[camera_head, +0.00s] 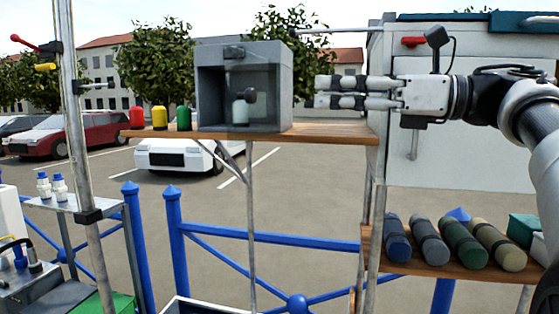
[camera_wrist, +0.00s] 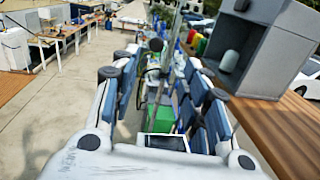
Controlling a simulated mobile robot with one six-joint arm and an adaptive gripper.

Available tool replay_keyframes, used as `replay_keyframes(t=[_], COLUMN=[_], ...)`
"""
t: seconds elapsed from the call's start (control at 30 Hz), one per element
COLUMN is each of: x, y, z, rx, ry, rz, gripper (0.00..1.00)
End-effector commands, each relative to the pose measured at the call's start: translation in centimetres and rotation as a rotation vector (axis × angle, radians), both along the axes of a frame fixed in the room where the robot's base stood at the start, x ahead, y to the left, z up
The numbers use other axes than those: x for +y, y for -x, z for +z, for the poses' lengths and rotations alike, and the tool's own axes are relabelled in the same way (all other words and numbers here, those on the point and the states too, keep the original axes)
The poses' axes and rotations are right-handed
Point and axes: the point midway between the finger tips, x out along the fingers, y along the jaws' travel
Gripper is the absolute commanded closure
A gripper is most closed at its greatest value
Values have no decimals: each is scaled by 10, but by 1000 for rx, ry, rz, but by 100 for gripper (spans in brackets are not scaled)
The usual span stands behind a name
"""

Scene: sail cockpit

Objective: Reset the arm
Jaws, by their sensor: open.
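My gripper (camera_head: 320,91) is held level above the wooden shelf, pointing left, a short way right of the grey box. Its fingers look close together from the side in the head view. In the wrist view my gripper (camera_wrist: 165,62) has its two fingers apart, with nothing held between them. The arm reaches in from the right edge. The grey box (camera_head: 212,55) stands on the shelf with a pale cylinder (camera_head: 240,111) inside; the box also shows in the wrist view (camera_wrist: 262,40).
The wooden shelf (camera_head: 330,131) also bears a red, a yellow (camera_head: 159,117) and a green container. A pale cabinet (camera_head: 460,150) stands behind my gripper. Several rolled cylinders (camera_head: 430,240) lie on a lower right shelf. A pole (camera_head: 78,130) and blue railing (camera_head: 270,237) stand in front.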

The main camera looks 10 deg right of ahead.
Motion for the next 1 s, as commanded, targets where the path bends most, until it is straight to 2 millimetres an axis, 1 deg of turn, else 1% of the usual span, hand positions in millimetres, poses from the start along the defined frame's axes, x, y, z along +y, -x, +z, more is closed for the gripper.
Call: replay_keyframes(t=[0.07,0.17,0.2,0.27,0.3,0.37,0.4,0.47,0.5,0.57,0.6,0.67,0.7,0.77,0.8,0.87,0.9,0.97,1.0], x=[6,12,12,7,0,-12,-22,-37,-47,-61,-69,-77,-81,-82,-81,-77,-73,-64,-58], y=[-5,-17,-23,-30,-34,-39,-41,-43,-42,-39,-35,-26,-18,-5,6,24,37,59,75], z=[13,41,53,67,72,74,69,55,40,10,-15,-58,-88,-132,-162,-204,-232,-272,-298], rx=[10,53,83,144,191,270,329,424,492,603,680,799,876,981,1048,1143,1202,1288,1343], ry=[-73,-265,-370,-546,-667,-851,-973,-1157,-1280,-1463,-1583,-1757,-1865,-2005,-2090,-2205,-2276,-2373,-2433], rz=[-36,-124,-167,-231,-273,-333,-374,-433,-472,-534,-576,-647,-695,-765,-815,-892,-948,-1035,-1097], gripper=[58,58,58,58,58,58,58,58,58,58,58,58,58,58,58,58,58,58,58])
